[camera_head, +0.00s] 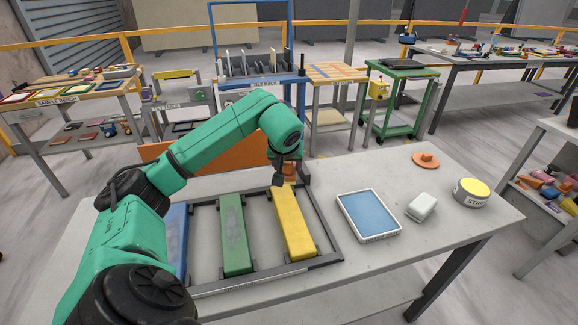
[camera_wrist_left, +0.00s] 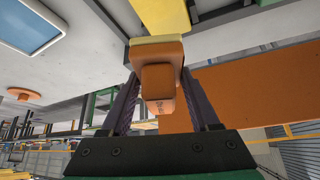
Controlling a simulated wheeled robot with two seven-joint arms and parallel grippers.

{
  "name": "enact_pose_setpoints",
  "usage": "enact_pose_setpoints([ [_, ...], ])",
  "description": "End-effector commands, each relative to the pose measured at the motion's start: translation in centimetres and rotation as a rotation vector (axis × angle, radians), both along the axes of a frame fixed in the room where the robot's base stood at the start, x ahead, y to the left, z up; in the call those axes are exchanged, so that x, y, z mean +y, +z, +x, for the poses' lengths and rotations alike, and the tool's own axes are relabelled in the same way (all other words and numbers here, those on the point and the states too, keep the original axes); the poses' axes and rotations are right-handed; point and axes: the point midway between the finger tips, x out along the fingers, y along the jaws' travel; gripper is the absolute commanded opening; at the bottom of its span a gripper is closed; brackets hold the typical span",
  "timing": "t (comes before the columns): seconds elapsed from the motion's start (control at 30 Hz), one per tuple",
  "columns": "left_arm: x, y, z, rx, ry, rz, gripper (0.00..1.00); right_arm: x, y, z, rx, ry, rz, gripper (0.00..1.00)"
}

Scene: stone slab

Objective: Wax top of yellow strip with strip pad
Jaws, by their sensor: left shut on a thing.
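The yellow strip (camera_head: 293,228) lies lengthwise in a dark frame on the grey table, right of the green strip. It also shows at the top of the left wrist view (camera_wrist_left: 160,14). My left gripper (camera_head: 284,178) is at the strip's far end, shut on an orange-backed strip pad (camera_wrist_left: 158,88). The pad's pale yellow face is toward the strip; I cannot tell whether they touch. A yellow-topped tin (camera_head: 473,190), its label starting "STRI", stands at the table's right. My right gripper is not in view.
The green strip (camera_head: 233,240) and blue strip (camera_head: 177,238) bear dull patches. A blue-faced tray (camera_head: 368,214), a pale block (camera_head: 422,206) and an orange disc with a knob (camera_head: 426,159) sit right of the frame. Bare table lies between them.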

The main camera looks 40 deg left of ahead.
Motion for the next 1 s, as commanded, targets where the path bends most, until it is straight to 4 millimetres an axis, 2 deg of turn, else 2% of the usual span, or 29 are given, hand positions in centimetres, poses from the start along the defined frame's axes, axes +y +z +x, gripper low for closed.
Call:
enact_pose_setpoints([
  [0.03, 0.1, 0.9, -0.1, -0.001, 0.001, 0.001, 0.17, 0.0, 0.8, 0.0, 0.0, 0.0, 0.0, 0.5],
  [0.1, 0.1, 1.6, -0.2, -0.002, 0.002, 0.001, 0.17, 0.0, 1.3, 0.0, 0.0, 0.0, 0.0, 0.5],
  [0.27, 0.1, 2.4, -0.5, -0.001, 0.005, 0.002, 0.17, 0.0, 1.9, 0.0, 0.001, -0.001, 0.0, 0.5],
  [1.0, 0.1, 2.4, -0.5, -0.001, 0.005, 0.0, 0.17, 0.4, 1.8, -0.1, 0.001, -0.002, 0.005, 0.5],
])
